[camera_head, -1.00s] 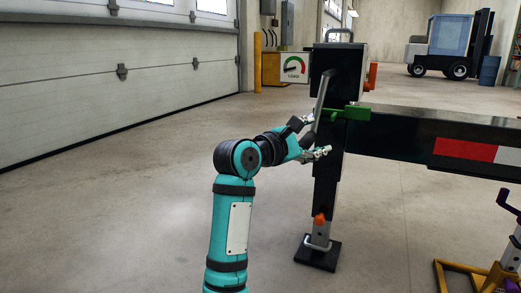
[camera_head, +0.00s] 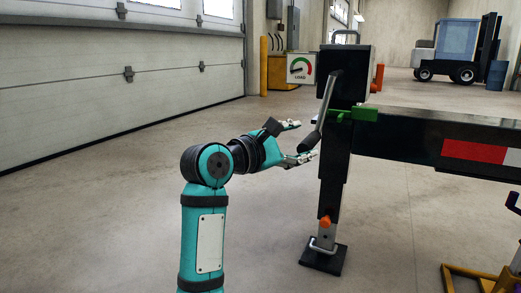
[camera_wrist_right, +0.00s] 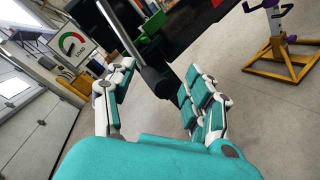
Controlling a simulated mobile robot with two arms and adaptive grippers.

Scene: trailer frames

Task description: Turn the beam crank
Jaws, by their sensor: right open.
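The crank is a grey bar (camera_head: 327,98) with a dark grip (camera_head: 309,142) at its lower end, slanting down to the left in front of the black jack post (camera_head: 333,172). My right gripper (camera_head: 307,139) is open, its fingertips around or just beside the grip. In the right wrist view the crank's dark end (camera_wrist_right: 160,84) shows between the two spread fingers of the right gripper (camera_wrist_right: 158,86); I cannot tell whether they touch it. The black beam (camera_head: 410,135) runs right from the post. My left gripper is not in view.
A LOAD gauge (camera_head: 301,68) hangs left of the post head. A green bracket (camera_head: 362,113) sits at the beam's end. A yellow stand (camera_head: 470,275) is at lower right. A forklift (camera_head: 458,50) is far behind. The floor on the left is clear.

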